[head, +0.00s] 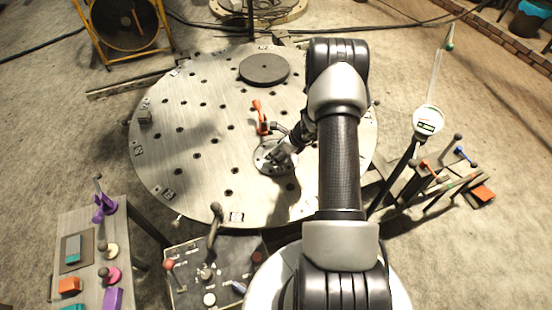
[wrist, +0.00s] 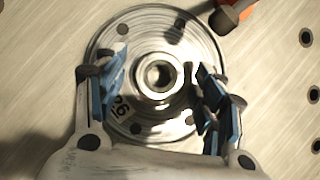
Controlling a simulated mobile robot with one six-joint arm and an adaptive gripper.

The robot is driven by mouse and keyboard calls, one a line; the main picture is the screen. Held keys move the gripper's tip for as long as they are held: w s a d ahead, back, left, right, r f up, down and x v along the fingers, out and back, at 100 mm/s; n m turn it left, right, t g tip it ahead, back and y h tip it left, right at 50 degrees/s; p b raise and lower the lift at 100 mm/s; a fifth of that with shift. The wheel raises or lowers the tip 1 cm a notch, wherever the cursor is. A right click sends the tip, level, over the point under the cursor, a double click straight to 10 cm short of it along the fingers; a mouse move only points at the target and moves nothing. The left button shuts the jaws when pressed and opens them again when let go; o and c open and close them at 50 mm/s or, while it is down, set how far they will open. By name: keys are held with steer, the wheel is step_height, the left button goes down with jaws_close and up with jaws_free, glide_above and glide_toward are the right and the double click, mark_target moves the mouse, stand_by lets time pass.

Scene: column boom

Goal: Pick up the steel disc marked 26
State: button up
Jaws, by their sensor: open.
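The steel disc marked 26 (wrist: 158,32) lies flat on the round steel table, with a raised ring hub and a central hole. Its label, reading 26, shows on its lower left in the wrist view. In the head view the disc (head: 264,158) is partly hidden by my gripper (head: 278,155). In the wrist view my gripper (wrist: 160,90) is open over the disc, with blue-padded fingers on either side of the hub. I cannot tell whether the fingers touch it.
The round table (head: 190,120) is full of small holes. An orange-handled clamp (head: 259,117) stands right beside the disc. A control panel (head: 205,275) stands in front.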

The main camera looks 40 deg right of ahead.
steer(key=shift+c, duration=0.6)
jaws_close()
stand_by(0.5)
steer(key=shift+w+r, duration=0.1)
